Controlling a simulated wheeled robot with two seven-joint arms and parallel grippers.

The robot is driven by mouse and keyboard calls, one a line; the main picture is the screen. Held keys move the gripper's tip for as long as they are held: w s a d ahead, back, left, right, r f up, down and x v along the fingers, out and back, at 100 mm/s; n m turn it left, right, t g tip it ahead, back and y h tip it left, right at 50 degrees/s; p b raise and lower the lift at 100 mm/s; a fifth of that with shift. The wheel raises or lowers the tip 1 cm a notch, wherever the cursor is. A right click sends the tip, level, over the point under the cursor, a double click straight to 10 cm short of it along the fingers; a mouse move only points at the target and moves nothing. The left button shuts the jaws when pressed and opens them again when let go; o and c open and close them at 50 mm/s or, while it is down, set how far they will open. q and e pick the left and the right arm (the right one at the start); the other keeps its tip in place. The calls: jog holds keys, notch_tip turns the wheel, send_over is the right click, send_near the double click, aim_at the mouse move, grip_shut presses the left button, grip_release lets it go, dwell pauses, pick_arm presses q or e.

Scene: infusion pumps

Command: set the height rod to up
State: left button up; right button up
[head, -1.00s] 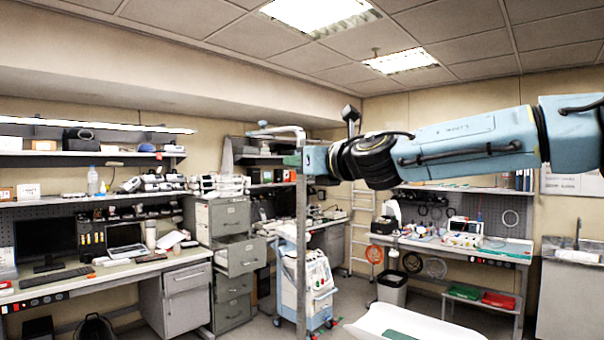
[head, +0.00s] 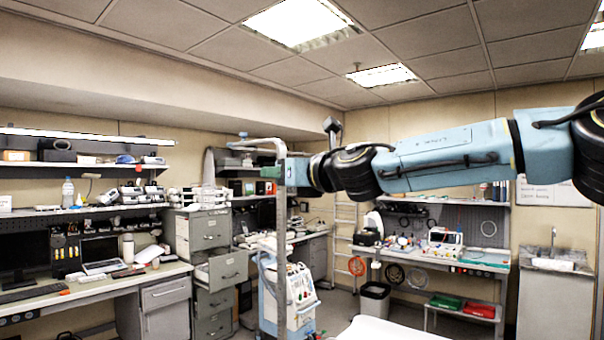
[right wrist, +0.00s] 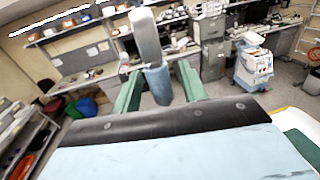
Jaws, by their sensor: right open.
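The height rod (head: 281,255) is a grey upright metal pole, bent over at the top (head: 258,142), in the middle of the head view. My right gripper (head: 277,172) is at the rod, a little below its bend. In the right wrist view its two green fingers (right wrist: 159,70) stand apart, one on each side of a blue sleeve (right wrist: 157,86) with the grey rod (right wrist: 146,38) beyond it. I cannot tell whether the fingers touch it. The rod's lower end is out of view. My left gripper is not in view.
A white and blue wheeled machine (head: 300,295) stands behind the rod. A white padded surface (head: 385,331) is at the bottom edge. Grey drawers (head: 205,235) stand back left, one pulled open. Benches line the walls, with a bin (head: 375,300) by the right one.

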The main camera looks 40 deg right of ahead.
jog(key=s+d+b, duration=0.1)
jog(key=s+b, duration=0.3)
jog(key=s, duration=0.9)
jog(key=shift+d, duration=0.1)
